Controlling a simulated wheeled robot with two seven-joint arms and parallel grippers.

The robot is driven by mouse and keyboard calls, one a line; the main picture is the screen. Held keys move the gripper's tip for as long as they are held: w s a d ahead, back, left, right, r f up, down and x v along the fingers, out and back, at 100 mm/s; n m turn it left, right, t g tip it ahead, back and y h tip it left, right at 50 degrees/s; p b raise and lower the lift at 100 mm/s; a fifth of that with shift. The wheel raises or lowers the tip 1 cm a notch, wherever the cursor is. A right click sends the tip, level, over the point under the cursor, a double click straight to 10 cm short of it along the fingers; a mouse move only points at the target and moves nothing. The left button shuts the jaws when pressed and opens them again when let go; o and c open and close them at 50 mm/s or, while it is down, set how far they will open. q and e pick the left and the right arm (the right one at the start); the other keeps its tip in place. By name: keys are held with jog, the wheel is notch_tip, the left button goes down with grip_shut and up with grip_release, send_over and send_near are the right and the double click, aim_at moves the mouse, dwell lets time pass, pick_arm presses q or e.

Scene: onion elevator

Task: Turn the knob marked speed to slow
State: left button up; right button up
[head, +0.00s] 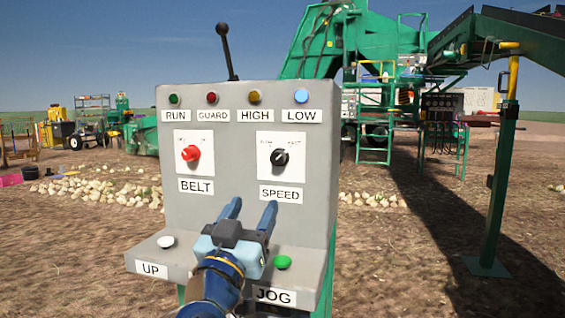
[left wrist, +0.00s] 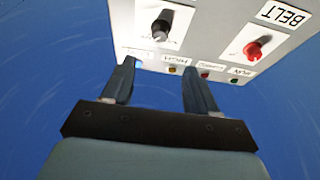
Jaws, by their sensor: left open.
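The black speed knob (head: 280,157) sits on a white plate above the SPEED label (head: 281,195) on the grey control panel (head: 232,140). A pale mark on the knob seems to point up and right; the small print around it is too small to read surely. The knob also shows in the left wrist view (left wrist: 161,27), which is upside down. My left gripper (head: 251,208) is open and empty, in front of the panel, below and a little left of the knob, apart from it. Its two blue fingers frame empty space in the left wrist view (left wrist: 159,68). My right gripper is not in view.
A red belt knob (head: 191,153) is left of the speed knob. Several lamps (head: 254,97) line the top. The lower ledge has a white button (head: 166,242) and a green button (head: 282,262). A black lever (head: 226,50) rises behind. Green machinery (head: 320,45) stands farther back.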

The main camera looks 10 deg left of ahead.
aim_at(276, 162)
pick_arm(q)
jog(key=p+x, duration=0.2)
jog(key=x, duration=1.2)
jog(key=shift+w+r+p, duration=0.1)
jog(key=shift+w+p, duration=0.1)
jog(key=shift+p, duration=0.1)
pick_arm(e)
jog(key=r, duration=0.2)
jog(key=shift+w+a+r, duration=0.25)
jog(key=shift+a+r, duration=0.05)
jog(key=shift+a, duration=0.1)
pick_arm(q)
jog(key=c, duration=1.1)
